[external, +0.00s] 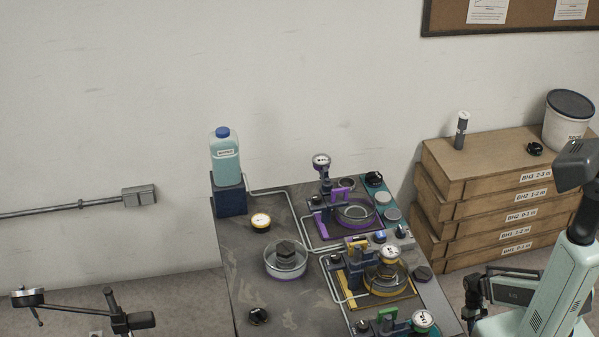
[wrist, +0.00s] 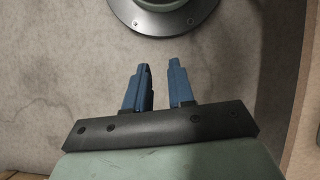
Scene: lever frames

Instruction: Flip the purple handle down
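The purple lever frame stands at the back of the table in the external view. A short purple handle (external: 341,191) shows near its top, beside a dark post with a round gauge. The handle is small here, and its exact tilt is hard to tell. A slanted purple bar (external: 320,225) shows at the left of the same frame. My gripper (wrist: 156,66) shows in the wrist view with two blue fingers apart and nothing between them. It is over bare grey floor, away from the table. Its fingers cannot be made out in the external view.
A yellow lever frame (external: 375,302) and a green handle (external: 389,317) stand nearer the table's front. Stacked boxes (external: 500,170) stand right of the table.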

